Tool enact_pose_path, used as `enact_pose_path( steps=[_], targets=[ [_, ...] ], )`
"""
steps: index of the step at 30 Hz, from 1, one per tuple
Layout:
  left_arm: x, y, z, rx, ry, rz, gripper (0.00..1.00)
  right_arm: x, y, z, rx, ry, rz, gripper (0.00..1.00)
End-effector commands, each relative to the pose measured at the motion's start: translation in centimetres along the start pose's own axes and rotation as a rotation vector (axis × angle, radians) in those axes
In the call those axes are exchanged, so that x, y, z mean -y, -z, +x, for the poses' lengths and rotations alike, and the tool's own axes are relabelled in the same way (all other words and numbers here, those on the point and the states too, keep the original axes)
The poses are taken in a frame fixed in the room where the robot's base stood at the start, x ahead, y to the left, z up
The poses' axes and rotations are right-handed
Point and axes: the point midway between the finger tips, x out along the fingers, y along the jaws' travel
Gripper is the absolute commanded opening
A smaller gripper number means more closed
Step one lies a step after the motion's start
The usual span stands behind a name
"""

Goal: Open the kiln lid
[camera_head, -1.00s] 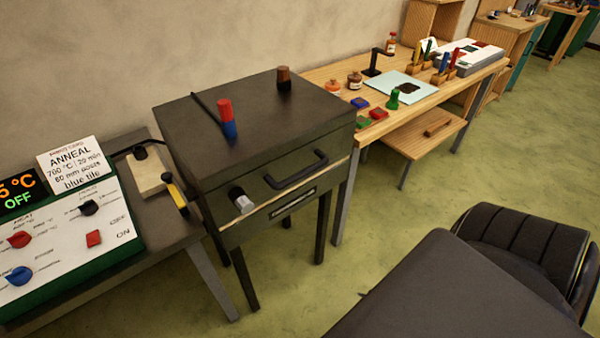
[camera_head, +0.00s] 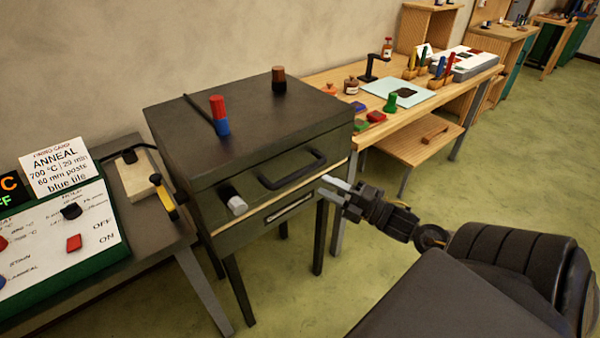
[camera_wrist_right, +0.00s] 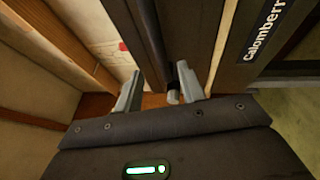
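The kiln (camera_head: 270,220) is a dark box on legs, and its lid (camera_head: 265,115) lies flat and closed on top. A black bar handle (camera_head: 292,170) sticks out from the lid's front. My right gripper (camera_head: 327,184) is just in front of the kiln, close to the handle's right end. In the right wrist view my right gripper (camera_wrist_right: 157,92) is open, with a dark bar (camera_wrist_right: 150,45), seemingly the handle, showing between the fingers. I cannot tell how deep it sits or whether it touches them. My left gripper is not in view.
A red-and-blue cylinder (camera_head: 219,115), a brown cylinder (camera_head: 279,80) and a thin rod (camera_head: 198,108) are on the lid. A light grey knob (camera_head: 233,202) projects from the front. A control panel (camera_head: 60,235) stands left; a wooden bench (camera_head: 440,100) stands right.

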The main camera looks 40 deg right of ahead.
Motion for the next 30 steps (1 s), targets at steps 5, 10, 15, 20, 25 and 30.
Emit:
enact_pose_path(
  steps=[5,10,15,20,25,30],
  targets=[
    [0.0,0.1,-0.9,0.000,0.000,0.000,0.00,-0.3,-0.1,3.3,0.001,-0.004,-0.001,0.40],
    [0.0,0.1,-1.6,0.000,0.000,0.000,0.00,-0.3,-0.1,6.2,0.001,-0.004,0.000,0.40],
    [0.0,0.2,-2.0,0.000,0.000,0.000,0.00,-0.2,-0.1,8.2,0.002,-0.001,0.001,0.40],
    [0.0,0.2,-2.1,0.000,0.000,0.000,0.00,0.0,0.0,9.0,0.001,0.001,0.001,0.40],
    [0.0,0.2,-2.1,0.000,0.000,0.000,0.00,0.1,0.0,9.2,0.001,0.002,0.001,0.40],
    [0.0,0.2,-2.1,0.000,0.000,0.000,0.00,0.1,0.0,9.1,0.001,0.001,0.001,0.33]
  ],
)
